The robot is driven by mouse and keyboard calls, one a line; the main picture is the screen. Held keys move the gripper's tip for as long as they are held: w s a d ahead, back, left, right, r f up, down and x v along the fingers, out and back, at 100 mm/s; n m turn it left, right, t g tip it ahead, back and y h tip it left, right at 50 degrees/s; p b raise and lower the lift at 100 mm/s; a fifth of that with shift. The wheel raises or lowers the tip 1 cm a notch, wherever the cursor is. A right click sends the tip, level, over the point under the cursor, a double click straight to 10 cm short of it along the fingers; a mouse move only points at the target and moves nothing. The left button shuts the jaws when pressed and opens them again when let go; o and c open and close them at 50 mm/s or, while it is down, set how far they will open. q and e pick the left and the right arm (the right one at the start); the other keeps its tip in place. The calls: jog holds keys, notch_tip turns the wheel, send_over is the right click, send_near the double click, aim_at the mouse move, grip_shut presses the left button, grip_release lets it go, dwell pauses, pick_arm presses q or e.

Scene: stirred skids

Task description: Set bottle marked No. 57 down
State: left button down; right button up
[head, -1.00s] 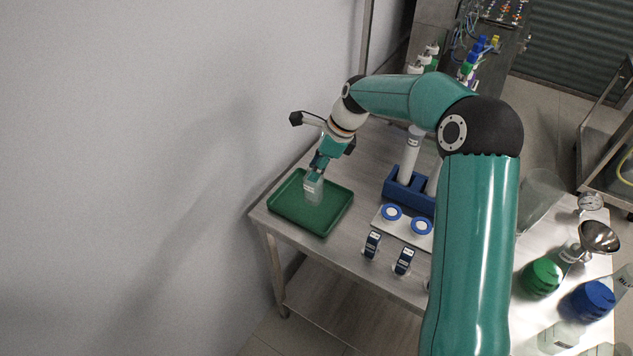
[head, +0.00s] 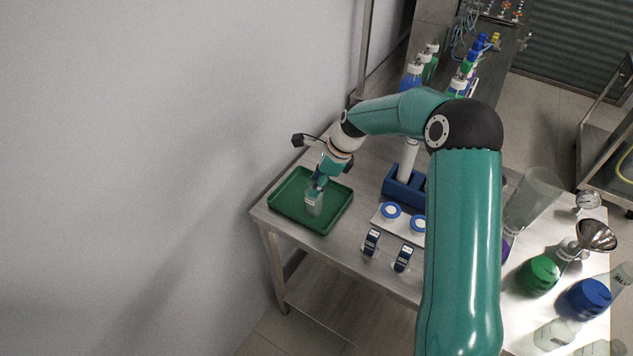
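A small clear bottle (head: 314,206) is at the middle of the green tray (head: 286,213) in the head view. It looks upright, and its base is at or very near the tray floor; I cannot tell whether it touches. Its mark is too small to read. My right gripper (head: 315,191) points down from above, with its fingers around the bottle's upper part, and looks shut on it. The fingers hide the bottle's top. My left gripper is not in view.
Right of the tray stand a blue rack (head: 395,187), a white plate with two blue-ringed round items (head: 389,212), and two dark-labelled items (head: 371,243). Green (head: 538,275) and blue (head: 590,297) flasks and a metal funnel (head: 596,235) crowd the right. A wall borders the left.

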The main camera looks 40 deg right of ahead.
jog(key=shift+o, duration=0.9)
jog(key=shift+r, duration=0.15)
jog(key=shift+d+r, duration=0.1)
jog(key=shift+r, duration=0.1)
jog(key=b+v, duration=0.2)
jog(key=v, duration=0.9)
jog(key=shift+r, duration=0.2)
jog(key=shift+s, duration=0.1)
